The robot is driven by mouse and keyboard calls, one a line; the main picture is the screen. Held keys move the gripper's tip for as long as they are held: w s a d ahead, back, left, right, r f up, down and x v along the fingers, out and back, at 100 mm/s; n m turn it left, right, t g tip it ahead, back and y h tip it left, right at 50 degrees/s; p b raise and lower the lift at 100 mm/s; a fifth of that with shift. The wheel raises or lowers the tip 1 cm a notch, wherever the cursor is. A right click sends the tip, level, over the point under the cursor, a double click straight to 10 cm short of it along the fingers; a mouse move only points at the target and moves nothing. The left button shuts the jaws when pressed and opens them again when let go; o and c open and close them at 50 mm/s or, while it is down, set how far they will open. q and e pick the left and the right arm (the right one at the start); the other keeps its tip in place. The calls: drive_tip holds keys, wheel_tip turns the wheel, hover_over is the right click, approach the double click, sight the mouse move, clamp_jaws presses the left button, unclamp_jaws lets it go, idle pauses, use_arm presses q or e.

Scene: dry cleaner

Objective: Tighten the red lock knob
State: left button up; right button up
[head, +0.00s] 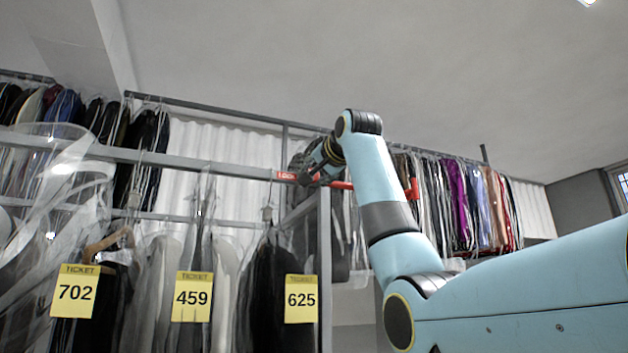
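A small red label reading "LOCK" (287,176) sits on the grey rail at upper centre. My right gripper (308,176) is up at the rail, just right of the label, with its dark fingers overlapping the red parts there. The fingers are small and dark, so I cannot tell whether they are open or shut on anything. My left gripper is not in view.
Bagged garments hang below the grey rail (215,167), with yellow tickets 702 (75,291), 459 (192,297) and 625 (300,299). A grey upright (325,270) stands below the gripper. More clothes (470,205) hang behind my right arm. The space above is clear.

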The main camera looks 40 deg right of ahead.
drive_tip(key=shift+d+f+m+b, duration=0.1)
drive_tip(key=shift+m+b, duration=1.1)
drive_tip(key=shift+m, duration=1.2)
drive_tip(key=shift+f+m+b, duration=0.1)
drive_tip(key=shift+m+b, duration=1.1)
drive_tip(key=shift+m, duration=1.2)
drive_tip(key=o, duration=1.1)
drive_tip(key=shift+s, duration=0.1)
drive_tip(key=v, duration=1.1)
drive_tip(key=shift+s, duration=0.4)
